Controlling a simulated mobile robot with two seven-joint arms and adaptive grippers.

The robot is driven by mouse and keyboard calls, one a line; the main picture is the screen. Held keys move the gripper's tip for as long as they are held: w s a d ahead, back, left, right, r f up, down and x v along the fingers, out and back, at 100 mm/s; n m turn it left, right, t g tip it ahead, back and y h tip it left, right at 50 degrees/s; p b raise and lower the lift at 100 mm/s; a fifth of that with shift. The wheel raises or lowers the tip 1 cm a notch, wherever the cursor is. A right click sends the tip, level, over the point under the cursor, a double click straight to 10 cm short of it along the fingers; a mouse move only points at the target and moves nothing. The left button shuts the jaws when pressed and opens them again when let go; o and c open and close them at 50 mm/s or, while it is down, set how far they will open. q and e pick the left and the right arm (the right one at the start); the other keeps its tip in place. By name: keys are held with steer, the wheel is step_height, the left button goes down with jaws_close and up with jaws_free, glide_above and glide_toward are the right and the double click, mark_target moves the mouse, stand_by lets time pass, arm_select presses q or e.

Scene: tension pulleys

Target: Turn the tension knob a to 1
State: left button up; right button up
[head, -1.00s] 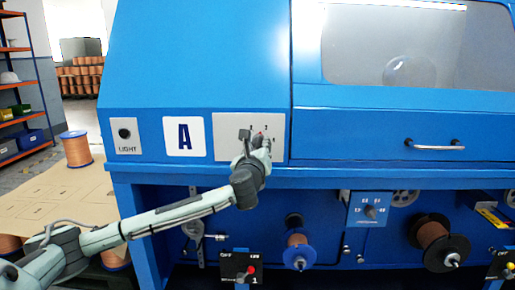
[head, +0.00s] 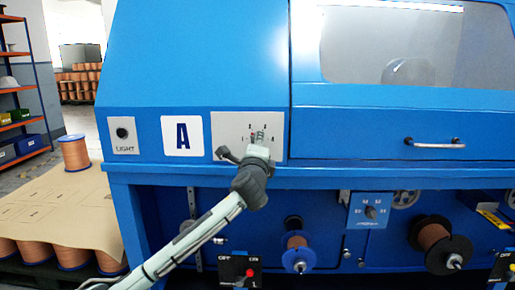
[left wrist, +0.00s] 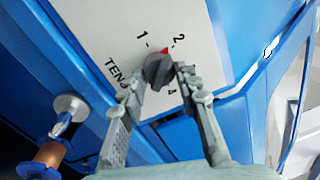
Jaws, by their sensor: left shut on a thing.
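The tension knob (left wrist: 157,71) is dark grey with a red pointer, on a light grey plate (left wrist: 105,22) lettered "TEN…". In the left wrist view the pointer lies between the marks 1 and 2, nearer the 2. My left gripper (left wrist: 161,74) has one finger on each side of the knob and is shut on it. In the head view my left gripper (head: 257,143) is at the plate (head: 228,124) right of the "A" sign (head: 182,136), and mostly hides the knob there. My right gripper is in neither current view.
The blue machine (head: 200,60) fills most of the head view. A light switch (head: 123,134) is left of the sign. Below the ledge are a copper spool (head: 297,243), a small dial panel (head: 368,210) and a black switch box (head: 240,266).

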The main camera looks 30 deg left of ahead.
arm_select(q)
steer(key=shift+n+g+y+b, duration=0.35)
steer(key=shift+n+b, duration=0.25)
steer(key=shift+n, duration=4.4)
arm_select(e)
steer(key=shift+s+d+r, duration=0.1)
steer(key=shift+d+r, duration=0.05)
steer(key=shift+r, duration=0.65)
steer(key=shift+d+r, duration=0.1)
steer(key=shift+r, duration=0.7)
arm_select(q)
steer(key=shift+r, duration=0.1)
arm_select(e)
steer(key=shift+a, duration=0.25)
arm_select(q)
steer(key=o, duration=1.2)
steer(key=shift+c, duration=0.2)
steer(key=v, duration=1.2)
arm_select(e)
steer(key=shift+d, duration=0.15)
arm_select(q)
steer(key=shift+d, duration=0.15)
